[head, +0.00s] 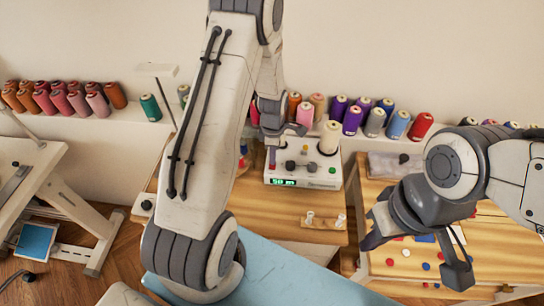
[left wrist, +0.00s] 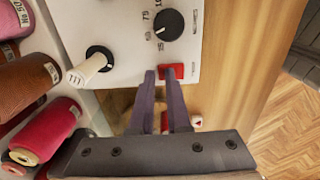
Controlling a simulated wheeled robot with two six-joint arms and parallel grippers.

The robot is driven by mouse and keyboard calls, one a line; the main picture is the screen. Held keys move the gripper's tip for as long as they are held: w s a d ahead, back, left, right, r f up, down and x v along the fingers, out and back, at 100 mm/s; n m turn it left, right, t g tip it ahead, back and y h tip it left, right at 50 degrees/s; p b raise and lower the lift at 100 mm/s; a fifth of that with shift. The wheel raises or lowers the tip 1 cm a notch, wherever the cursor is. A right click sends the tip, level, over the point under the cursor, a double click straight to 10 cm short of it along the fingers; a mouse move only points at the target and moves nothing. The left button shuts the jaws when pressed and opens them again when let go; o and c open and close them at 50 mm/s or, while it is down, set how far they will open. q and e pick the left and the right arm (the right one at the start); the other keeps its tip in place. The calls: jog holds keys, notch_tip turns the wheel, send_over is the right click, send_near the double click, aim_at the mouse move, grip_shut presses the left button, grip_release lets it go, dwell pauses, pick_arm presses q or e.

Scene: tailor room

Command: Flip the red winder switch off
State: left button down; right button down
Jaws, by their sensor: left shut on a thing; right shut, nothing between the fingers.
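The winder is a white box (head: 325,181) on the wooden table, with knobs on top and a lit green display. It fills the top of the left wrist view as a white panel (left wrist: 122,42). The red switch (left wrist: 179,71) is at the panel's edge below a black dial (left wrist: 168,25). My left gripper (head: 272,157) reaches down at the winder's left side. In the left wrist view its fingertips (left wrist: 161,74) are at the red switch, closed on it with a small gap between them. Which way the switch is tipped cannot be told. My right gripper (head: 371,242) is shut and empty, right of the winder.
Thread cones (head: 352,119) line the shelf behind the winder. A cream cone (head: 329,137) stands at the winder's back. A wooden table (head: 430,265) with scattered buttons is at the right. A blue surface (head: 285,275) lies in front.

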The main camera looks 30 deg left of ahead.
pick_arm(q)
jog(key=shift+s+d+f, duration=0.1)
jog(key=shift+s+f, duration=0.25)
jog(key=shift+f, duration=0.25)
jog(key=shift+s+d, duration=0.25)
jog(key=shift+s, duration=0.45)
jog(key=shift+r, duration=0.1)
jog(key=r+p, duration=0.1)
jog(key=r, duration=0.1)
jog(key=r+p, duration=0.2)
jog(key=w+r+p, duration=0.1)
jog(key=r, duration=0.1)
jog(key=shift+a+p, duration=0.15)
jog(key=shift+p, duration=0.2)
jog(key=shift+w+r+b, duration=0.15)
jog(key=shift+r+b, duration=0.2)
jog(key=shift+b, duration=0.5)
notch_tip(320, 180, up, 8)
jog(key=b, duration=0.1)
jog(key=shift+r, duration=0.15)
